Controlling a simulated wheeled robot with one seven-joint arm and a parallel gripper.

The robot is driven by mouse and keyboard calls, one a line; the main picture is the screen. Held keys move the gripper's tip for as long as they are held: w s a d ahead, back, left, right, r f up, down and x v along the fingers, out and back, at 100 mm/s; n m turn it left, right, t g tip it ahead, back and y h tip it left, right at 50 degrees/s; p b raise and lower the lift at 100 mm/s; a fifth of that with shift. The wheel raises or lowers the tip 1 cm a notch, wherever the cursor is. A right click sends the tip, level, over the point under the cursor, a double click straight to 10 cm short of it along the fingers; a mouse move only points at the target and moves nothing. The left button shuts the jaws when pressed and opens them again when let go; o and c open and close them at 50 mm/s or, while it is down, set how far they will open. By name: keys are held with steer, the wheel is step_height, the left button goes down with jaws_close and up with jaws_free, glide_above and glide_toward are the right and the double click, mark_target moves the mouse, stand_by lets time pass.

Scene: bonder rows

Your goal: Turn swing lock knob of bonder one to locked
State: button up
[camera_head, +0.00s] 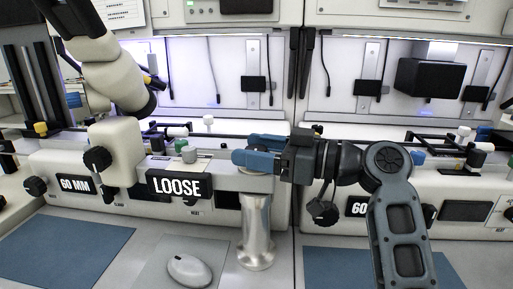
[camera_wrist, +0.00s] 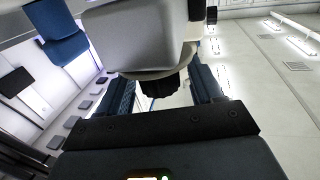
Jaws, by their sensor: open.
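My gripper (camera_head: 250,160) reaches in from the right in the head view, with its blue fingers over the right end of the pale swing arm on bonder one. In the wrist view its fingers (camera_wrist: 163,92) are spread apart. A black ribbed knob (camera_wrist: 168,84) under a pale round flange shows between them, with gaps at both sides; it seems to be the swing lock knob. In the head view the fingers hide that knob. A black sign reading LOOSE (camera_head: 177,185) is on the front of the arm. A metal post (camera_head: 256,232) stands below the arm's end.
Bonder one (camera_head: 60,165) carries a 60 MM label, a black side knob (camera_head: 97,159) and a microscope (camera_head: 118,75). A mouse (camera_head: 189,270) and a blue mat (camera_head: 65,250) lie on the bench. A second bonder (camera_head: 465,185) stands at the right, behind my arm.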

steer(key=shift+c, duration=0.3)
steer(key=c, duration=0.9)
